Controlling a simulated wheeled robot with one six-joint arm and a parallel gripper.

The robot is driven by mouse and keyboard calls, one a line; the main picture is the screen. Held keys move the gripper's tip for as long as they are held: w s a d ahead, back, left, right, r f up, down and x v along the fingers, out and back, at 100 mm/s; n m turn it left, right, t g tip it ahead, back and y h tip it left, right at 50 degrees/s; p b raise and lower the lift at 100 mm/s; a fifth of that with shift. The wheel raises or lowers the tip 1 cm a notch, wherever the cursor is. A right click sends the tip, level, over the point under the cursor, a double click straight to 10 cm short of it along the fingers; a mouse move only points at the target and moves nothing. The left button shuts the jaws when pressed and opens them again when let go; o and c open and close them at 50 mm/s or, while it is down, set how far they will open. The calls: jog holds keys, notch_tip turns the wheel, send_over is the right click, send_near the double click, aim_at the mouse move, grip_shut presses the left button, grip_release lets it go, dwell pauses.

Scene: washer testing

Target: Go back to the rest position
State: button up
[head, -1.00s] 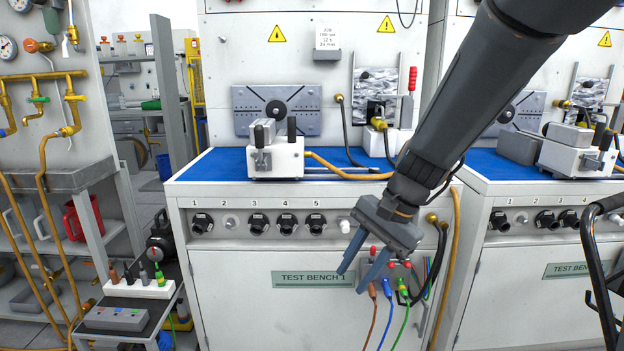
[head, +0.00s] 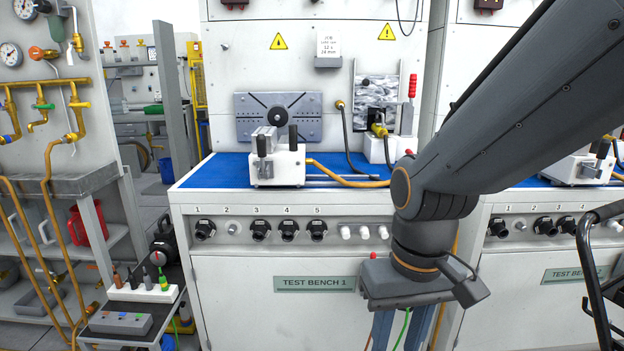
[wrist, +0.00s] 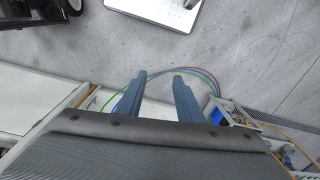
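My gripper (head: 400,328) hangs in front of the right part of Test Bench 1 (head: 240,290), fingers pointing down. Its fingers are apart with nothing between them; the wrist view (wrist: 160,82) shows both fingertips apart over the grey floor (wrist: 240,40). The lower fingertips are cut off by the picture's bottom edge.
Blue, green and red cables (wrist: 200,72) curve over the floor near the fingers. A white testing device (head: 277,168) stands on the blue bench top. A low cart (head: 130,318) stands at left. A black handle (head: 590,270) is at right.

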jog(key=d+r+m+p, duration=0.2)
jog(key=d+r+p, duration=0.4)
jog(key=p, duration=0.5)
jog(key=shift+s+d+h, duration=0.15)
jog(key=shift+d+h, duration=0.15)
jog(key=shift+d, duration=0.1)
